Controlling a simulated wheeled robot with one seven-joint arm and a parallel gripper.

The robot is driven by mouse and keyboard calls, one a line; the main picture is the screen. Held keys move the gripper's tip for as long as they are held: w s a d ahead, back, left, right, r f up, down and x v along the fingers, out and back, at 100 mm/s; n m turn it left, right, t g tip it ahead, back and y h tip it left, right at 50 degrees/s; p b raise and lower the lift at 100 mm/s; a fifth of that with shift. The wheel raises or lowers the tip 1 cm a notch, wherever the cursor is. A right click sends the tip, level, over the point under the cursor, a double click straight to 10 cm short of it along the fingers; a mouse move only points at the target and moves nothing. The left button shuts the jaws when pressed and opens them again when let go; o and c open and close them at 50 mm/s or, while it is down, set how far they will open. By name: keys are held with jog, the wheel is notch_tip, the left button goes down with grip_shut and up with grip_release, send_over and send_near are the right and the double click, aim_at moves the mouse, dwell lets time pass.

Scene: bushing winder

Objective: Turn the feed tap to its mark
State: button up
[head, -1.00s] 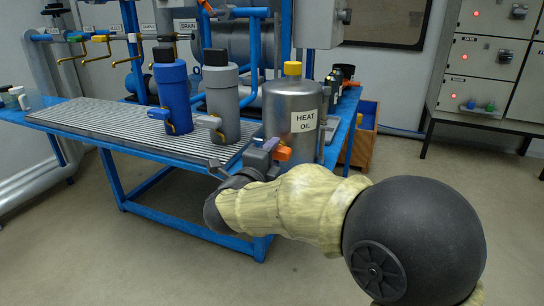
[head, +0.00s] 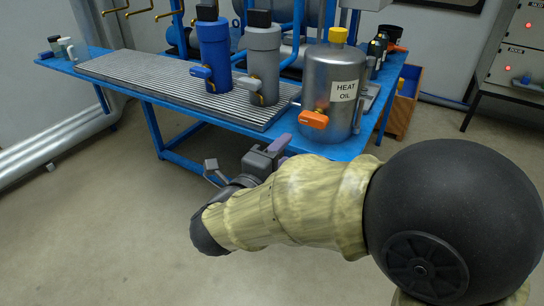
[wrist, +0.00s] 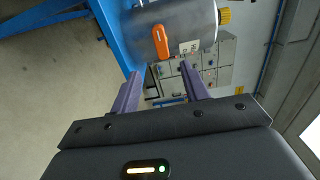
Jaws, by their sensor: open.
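No tap carries a readable "feed" label, and I see no clear mark. An orange tap handle (head: 314,119) sits low on the front of the silver HEAT OIL tank (head: 322,72); it also shows in the wrist view (wrist: 161,42). A blue handle (head: 201,72) is on the blue cylinder (head: 214,45), and a grey handle (head: 248,83) on the grey cylinder (head: 264,52). My gripper (head: 280,146) is open and empty, in front of the table, below and left of the orange handle. In the wrist view its purple fingers (wrist: 159,77) are apart, below the tank and not touching the handle.
The blue table (head: 135,93) carries a ribbed grey tray (head: 130,70) under both cylinders. Dark bottles (head: 376,52) stand behind the tank. Brass pipe ends (head: 140,11) hang at the upper left. A wooden box (head: 400,105) is at right. The floor before the table is clear.

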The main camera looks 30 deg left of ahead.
jog(key=shift+s+a+p, duration=0.15)
jog(key=shift+s+p, duration=0.2)
jog(key=shift+s, duration=1.55)
jog(key=shift+w, duration=0.1)
